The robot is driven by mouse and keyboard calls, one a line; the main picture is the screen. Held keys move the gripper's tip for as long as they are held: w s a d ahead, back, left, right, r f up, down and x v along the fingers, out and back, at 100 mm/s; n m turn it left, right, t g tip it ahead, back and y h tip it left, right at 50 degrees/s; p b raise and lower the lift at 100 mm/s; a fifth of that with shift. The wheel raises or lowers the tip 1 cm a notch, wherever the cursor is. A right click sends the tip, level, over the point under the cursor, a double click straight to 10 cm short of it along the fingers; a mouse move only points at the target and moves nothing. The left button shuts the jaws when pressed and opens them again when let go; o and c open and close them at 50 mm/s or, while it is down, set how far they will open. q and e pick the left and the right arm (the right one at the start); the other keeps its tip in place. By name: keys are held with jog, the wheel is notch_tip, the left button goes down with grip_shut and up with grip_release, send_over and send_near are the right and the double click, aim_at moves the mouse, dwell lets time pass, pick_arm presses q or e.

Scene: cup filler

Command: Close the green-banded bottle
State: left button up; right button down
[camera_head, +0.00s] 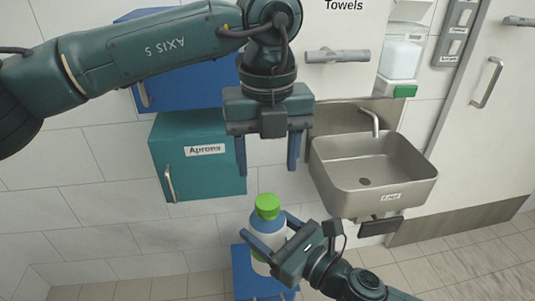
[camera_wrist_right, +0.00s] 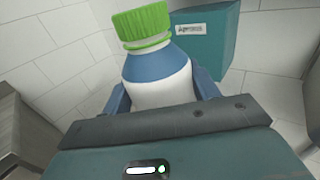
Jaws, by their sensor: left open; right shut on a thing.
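The green-banded bottle (camera_head: 269,228) is white with a blue shoulder and stands roughly upright at the lower middle of the head view. A ribbed green cap (camera_head: 267,206) sits at its mouth. In the right wrist view the cap (camera_wrist_right: 142,22) sits just above a green ring on the neck; whether it is screwed tight I cannot tell. My right gripper (camera_head: 266,226) is shut on the bottle's body, with a finger on each side in the wrist view. My left gripper (camera_head: 267,167) is open and empty, pointing down above the cap, apart from it.
A blue block-like thing (camera_head: 243,265) is below the bottle. Behind are a teal Aprons cabinet (camera_head: 198,162), a blue cabinet (camera_head: 190,80), a steel sink (camera_head: 372,178) and a towel cabinet (camera_head: 345,35). Open floor lies at the lower left.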

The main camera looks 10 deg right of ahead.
aim_at(267, 201)
pick_arm(q)
notch_tip(267, 201, down, 8)
jog(key=shift+f, duration=0.1)
dwell(0.4)
jog(key=shift+c, duration=0.6)
jog(key=c, duration=0.9)
jog(key=m, duration=1.9)
jog(key=shift+m, duration=0.3)
jog(key=m, duration=0.6)
jog(key=o, duration=1.1)
